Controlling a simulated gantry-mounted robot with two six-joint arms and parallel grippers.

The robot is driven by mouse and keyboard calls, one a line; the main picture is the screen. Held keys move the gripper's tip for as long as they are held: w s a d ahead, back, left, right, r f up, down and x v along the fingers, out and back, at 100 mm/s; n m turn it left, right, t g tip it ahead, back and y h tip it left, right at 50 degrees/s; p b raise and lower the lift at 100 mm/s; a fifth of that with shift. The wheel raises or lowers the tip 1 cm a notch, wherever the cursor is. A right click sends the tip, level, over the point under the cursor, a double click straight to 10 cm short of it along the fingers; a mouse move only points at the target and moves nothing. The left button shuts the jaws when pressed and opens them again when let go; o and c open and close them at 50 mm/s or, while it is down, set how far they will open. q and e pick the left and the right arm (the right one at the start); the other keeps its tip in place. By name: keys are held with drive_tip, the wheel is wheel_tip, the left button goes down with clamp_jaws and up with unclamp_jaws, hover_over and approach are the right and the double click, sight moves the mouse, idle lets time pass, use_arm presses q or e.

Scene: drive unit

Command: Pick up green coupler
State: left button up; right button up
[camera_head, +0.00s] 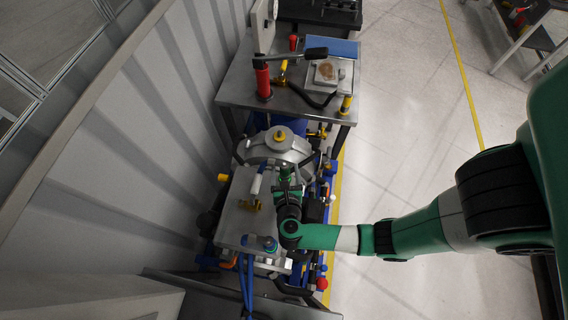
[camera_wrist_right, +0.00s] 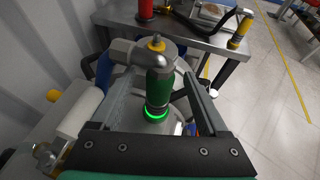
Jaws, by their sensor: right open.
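The green coupler (camera_wrist_right: 158,88) stands upright in the right wrist view, a green cylinder with a grey metal cross-piece on top and a glowing green ring at its base. My right gripper (camera_wrist_right: 163,92) is open, with one finger on each side of the coupler. Gaps show between the coupler and both fingers. In the head view my right gripper (camera_head: 289,187) is over the drive unit, beside the round grey housing (camera_head: 279,146) with a yellow knob. The arm partly hides the coupler's surroundings there. My left gripper is not in view.
A grey workbench (camera_head: 236,84) behind holds a red cylinder (camera_head: 263,82) with a black lever, a yellow-capped part and a small plate. A white cylinder (camera_wrist_right: 80,112) lies left of the fingers. A corrugated wall (camera_head: 150,110) closes the left side.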

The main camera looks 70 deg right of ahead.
drive_tip(key=x, duration=0.5)
drive_tip(key=shift+a+r, duration=0.1)
drive_tip(key=shift+r, duration=0.05)
clamp_jaws()
